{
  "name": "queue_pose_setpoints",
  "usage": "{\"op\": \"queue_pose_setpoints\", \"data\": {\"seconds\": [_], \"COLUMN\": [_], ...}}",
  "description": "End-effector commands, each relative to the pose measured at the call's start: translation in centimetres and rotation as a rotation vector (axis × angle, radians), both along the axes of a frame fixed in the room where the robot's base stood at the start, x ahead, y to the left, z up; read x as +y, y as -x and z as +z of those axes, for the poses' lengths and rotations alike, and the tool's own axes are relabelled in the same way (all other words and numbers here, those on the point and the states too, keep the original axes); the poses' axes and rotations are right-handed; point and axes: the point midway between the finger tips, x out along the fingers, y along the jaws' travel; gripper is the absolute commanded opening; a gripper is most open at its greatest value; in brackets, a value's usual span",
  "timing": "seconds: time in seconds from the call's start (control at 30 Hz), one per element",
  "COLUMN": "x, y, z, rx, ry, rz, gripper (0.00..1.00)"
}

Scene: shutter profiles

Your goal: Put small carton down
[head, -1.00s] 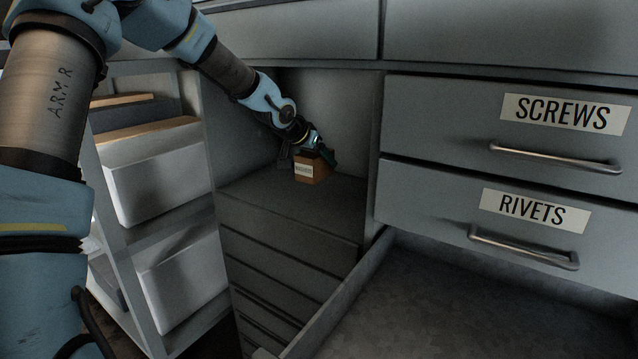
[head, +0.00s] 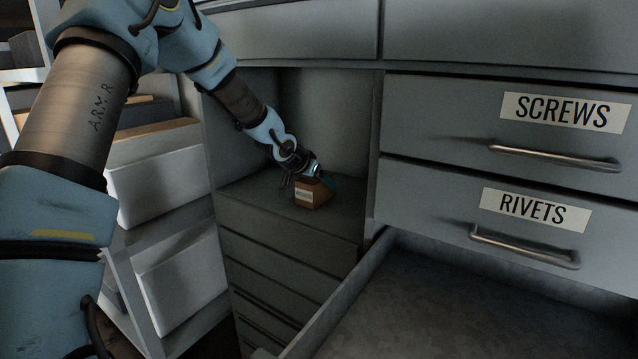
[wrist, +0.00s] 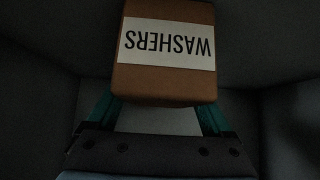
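The small carton (head: 310,193) is a brown box with a white label. In the wrist view the carton (wrist: 165,80) shows the label WASHERS upside down. My gripper (head: 314,181) reaches down into the recess and is shut on the carton, with one teal finger at each side. The fingertips are hidden behind the carton in the wrist view. The carton is low over the dark top (head: 262,205) of the small drawer unit in the recess. I cannot tell whether its base touches that top.
An open drawer (head: 450,310) stands out at the lower right, below closed drawers labelled SCREWS (head: 565,110) and RIVETS (head: 535,210). A shelf rack with white bins (head: 160,180) is at the left. The drawer unit's top is bare around the carton.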

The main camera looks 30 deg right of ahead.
Motion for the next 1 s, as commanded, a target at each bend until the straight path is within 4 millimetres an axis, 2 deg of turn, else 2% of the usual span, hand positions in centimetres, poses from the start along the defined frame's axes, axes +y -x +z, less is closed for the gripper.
{"op": "queue_pose_setpoints", "data": {"seconds": [0.03,0.1,0.47,1.0], "x": [0.0,0.0,0.3,6.5], "y": [0.0,0.0,0.1,3.4], "z": [0.0,0.0,0.6,7.2], "rx": [0.0,0.0,-0.001,0.0], "ry": [0.0,0.0,0.001,0.0], "rz": [0.0,0.0,0.001,0.003], "gripper": [0.92,1.0,1.0,1.0]}}
